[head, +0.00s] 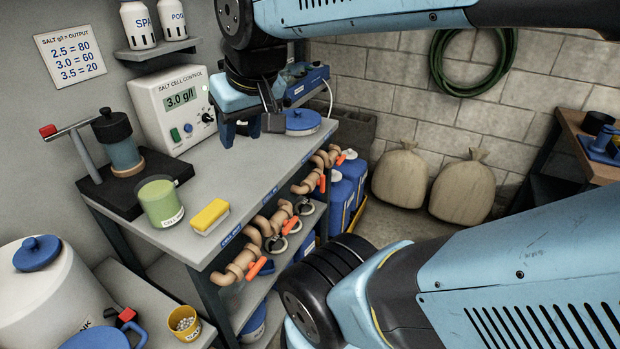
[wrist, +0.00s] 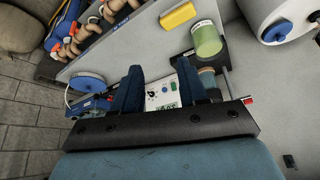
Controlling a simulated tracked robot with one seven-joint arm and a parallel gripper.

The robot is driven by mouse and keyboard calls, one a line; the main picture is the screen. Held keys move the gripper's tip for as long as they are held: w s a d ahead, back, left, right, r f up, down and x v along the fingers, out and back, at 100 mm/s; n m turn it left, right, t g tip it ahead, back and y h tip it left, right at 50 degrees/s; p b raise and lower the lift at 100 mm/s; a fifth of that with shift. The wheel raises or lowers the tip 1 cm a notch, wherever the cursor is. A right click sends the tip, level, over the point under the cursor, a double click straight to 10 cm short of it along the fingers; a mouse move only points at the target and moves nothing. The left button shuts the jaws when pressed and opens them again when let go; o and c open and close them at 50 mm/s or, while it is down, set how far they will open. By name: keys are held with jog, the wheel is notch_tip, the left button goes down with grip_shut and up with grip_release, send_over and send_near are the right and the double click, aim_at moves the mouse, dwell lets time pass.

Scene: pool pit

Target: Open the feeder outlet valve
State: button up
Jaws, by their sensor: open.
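My gripper (head: 250,128) is open and empty above the grey bench, in front of the salt cell control box (head: 172,108). In the wrist view its two blue fingers (wrist: 160,68) stand apart, with the box between them. A feeder-like unit (head: 122,150) with a black cap and clear body stands on a black base at the bench's left. A pipe with a red-ended lever (head: 48,131) reaches left from it. Several orange-handled valves (head: 257,268) sit on tan pipes along the bench front. I cannot tell for certain which valve is the feeder outlet.
A green cup (head: 160,202) and a yellow sponge-like block (head: 210,216) are on the bench's near end. A blue disc-shaped lid (head: 303,121) lies near my gripper. A white tank (head: 50,295) stands lower left. The middle of the bench is clear.

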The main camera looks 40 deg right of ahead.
aim_at(324, 184)
jog(key=w+d+f+m+g+y, duration=0.1)
jog(key=w+d+f+m+y, duration=0.5)
jog(key=d+f, duration=0.3)
jog(key=w+d+f+m+g+y, duration=0.2)
jog(key=w+d+f+m+y, duration=0.3)
jog(key=d+f+m, duration=0.4)
jog(key=s+d+f+m+t+h, duration=0.2)
jog(key=s+d+f+m+t, duration=0.2)
jog(key=d+f+m+t, duration=0.55)
jog(key=s+d+f+m+t+h, duration=0.2)
jog(key=s+d+f+m+t, duration=0.4)
jog(key=d+f, duration=0.7)
jog(key=w+a+g, duration=0.1)
jog(key=w+a, duration=0.3)
jog(key=w, duration=1)
jog(key=shift+w+r+m, duration=0.35)
jog(key=shift+m, duration=0.1)
jog(key=shift+a, duration=0.1)
jog(key=shift+c, duration=0.2)
grip_shut()
jog(key=shift+a, duration=0.25)
jog(key=shift+d, duration=0.15)
